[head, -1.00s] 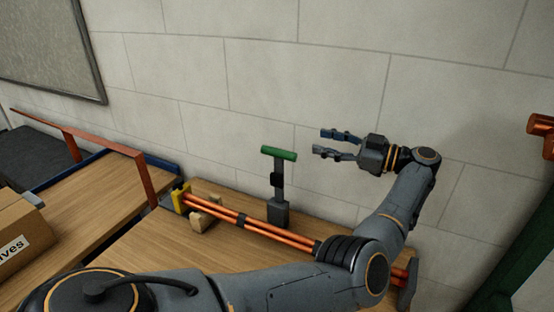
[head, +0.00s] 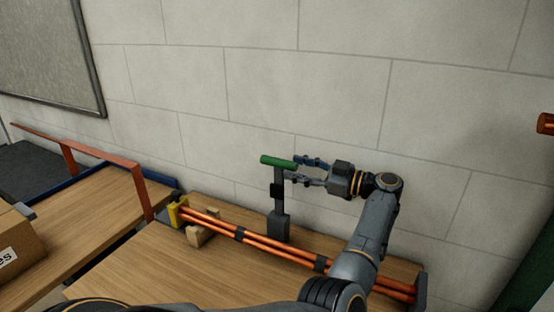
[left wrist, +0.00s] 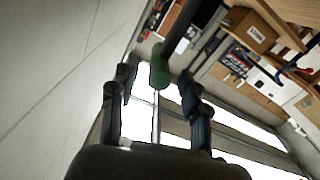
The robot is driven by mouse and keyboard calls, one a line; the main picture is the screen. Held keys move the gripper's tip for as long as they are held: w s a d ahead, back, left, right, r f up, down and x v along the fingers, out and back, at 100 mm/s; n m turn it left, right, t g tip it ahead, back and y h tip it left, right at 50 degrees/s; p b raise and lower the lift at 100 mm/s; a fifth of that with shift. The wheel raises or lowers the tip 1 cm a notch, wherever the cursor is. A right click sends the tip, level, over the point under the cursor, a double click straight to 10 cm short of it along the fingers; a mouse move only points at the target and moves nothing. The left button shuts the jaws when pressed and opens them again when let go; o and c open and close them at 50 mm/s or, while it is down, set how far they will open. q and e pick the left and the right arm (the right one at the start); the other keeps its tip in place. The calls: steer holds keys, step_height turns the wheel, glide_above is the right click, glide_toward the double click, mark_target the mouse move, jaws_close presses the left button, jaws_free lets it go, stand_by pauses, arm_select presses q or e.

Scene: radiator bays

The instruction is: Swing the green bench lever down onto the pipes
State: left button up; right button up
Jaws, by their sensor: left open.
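The green bench lever (head: 278,162) stands upright on its dark post behind the pipes, its green grip on top. In the left wrist view the green grip (left wrist: 160,72) shows beyond and between the fingertips. The orange pipes (head: 262,242) lie along the bench in front of the lever's base. My left gripper (head: 297,168) is open, just right of the lever's top, with its fingers pointing at it. It also shows in the left wrist view (left wrist: 158,88), with nothing clearly between its fingers. Whether a finger touches the lever I cannot tell. My right gripper is not in view.
The wooden bench (head: 150,262) is clear in front of the pipes. A yellow block (head: 174,214) and wooden support (head: 201,235) sit at the pipes' left end. An orange rail (head: 100,155) and cardboard box (head: 18,245) are at left. The wall (head: 300,90) stands close behind.

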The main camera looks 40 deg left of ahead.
mark_target(277, 163)
arm_select(q)
steer(key=p+x, duration=0.1)
steer(key=x, duration=0.5)
steer(key=shift+a, duration=0.15)
steer(key=shift+c, duration=0.2)
jaws_close()
